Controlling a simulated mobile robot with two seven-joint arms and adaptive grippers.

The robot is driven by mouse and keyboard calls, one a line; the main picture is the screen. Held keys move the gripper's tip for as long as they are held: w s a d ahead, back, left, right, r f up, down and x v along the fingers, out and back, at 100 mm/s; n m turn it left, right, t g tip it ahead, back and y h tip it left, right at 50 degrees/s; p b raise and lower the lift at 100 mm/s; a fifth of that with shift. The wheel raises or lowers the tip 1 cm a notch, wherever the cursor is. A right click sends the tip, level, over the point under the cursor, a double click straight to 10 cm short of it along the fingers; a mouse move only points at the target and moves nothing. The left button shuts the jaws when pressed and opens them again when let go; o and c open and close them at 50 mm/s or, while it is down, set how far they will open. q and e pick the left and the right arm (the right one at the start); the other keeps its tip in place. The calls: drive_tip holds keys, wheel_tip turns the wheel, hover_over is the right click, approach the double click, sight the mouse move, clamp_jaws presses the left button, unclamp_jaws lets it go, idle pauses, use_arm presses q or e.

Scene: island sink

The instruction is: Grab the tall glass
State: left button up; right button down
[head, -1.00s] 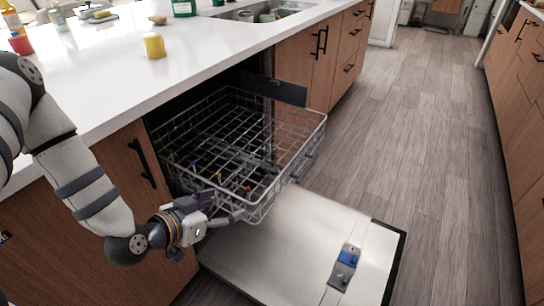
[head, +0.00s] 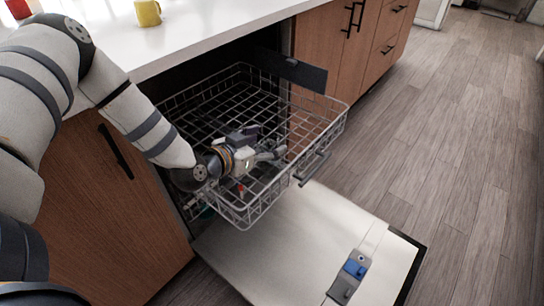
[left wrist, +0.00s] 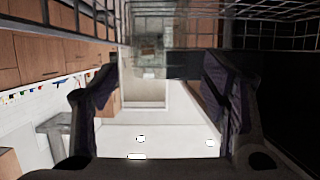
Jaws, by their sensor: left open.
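My left gripper (head: 266,144) is over the dishwasher rack in the head view, fingers spread and pointing right. In the left wrist view the two dark fingers (left wrist: 158,82) stand well apart. A faint see-through upright shape (left wrist: 150,52) shows between and beyond them, against the rack wires; it may be the tall glass, but I cannot tell surely. Nothing touches the fingers that I can see. In the head view no glass can be made out; the gripper and wrist cover part of the rack. My right gripper is not in view.
The wire rack (head: 323,130) is pulled out above the lowered dishwasher door (head: 300,240). The white counter (head: 190,35) overhangs it, with a yellow mug (head: 148,13) and a red cup (head: 18,8) on top. Free floor (head: 460,140) lies at the right.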

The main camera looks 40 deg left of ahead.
use_arm(q)
drive_tip(key=shift+x, duration=1.15)
clamp_jaws()
drive_tip(key=shift+r, duration=0.1)
